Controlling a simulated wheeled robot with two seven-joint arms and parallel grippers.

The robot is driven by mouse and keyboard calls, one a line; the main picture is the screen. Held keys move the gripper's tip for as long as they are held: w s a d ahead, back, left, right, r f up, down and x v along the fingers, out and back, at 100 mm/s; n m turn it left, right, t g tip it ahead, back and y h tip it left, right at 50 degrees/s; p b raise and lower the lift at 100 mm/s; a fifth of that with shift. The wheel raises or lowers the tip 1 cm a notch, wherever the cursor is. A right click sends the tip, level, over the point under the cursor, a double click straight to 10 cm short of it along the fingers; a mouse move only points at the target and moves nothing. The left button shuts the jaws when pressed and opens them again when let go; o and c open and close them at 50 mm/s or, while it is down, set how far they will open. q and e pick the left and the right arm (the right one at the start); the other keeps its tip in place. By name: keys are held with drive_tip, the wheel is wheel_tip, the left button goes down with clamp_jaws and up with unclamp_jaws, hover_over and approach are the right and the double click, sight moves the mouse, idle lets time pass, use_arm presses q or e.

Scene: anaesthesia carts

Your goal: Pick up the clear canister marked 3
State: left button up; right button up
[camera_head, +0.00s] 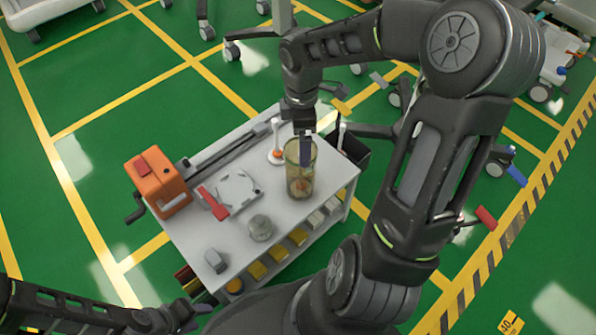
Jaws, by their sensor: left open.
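A tall clear canister (294,184) with a yellowish tint stands upright on the white cart top (215,142), right of its middle. I cannot read a number on it. My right gripper (306,155) points down at the canister's mouth. A dark finger overlaps the canister's upper part, seen edge-on. I cannot tell whether it is inside, in front or touching, or how far the jaws are apart. My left gripper (190,315) is open, low at the left beside the cart's front corner, well away from the canister.
A short clear jar (260,228), an orange box with a crank (160,184), a white device with a red handle (235,190) and a grey block (216,261) stand on the cart. A white post (276,140) is just left of the canister. Yellow bins sit below.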

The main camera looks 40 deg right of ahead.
sight(300, 172)
drive_tip(key=shift+f, duration=0.15)
drive_tip(key=shift+f+b, duration=0.5)
drive_tip(key=shift+f, duration=0.7)
wheel_tip(300, 172, down, 5)
drive_tip(key=b, duration=0.2)
drive_tip(key=shift+d+f+b, duration=0.1)
drive_tip(key=shift+f+b, duration=0.05)
drive_tip(key=shift+b, duration=0.15)
drive_tip(key=shift+c, duration=0.2)
clamp_jaws()
idle(0.4)
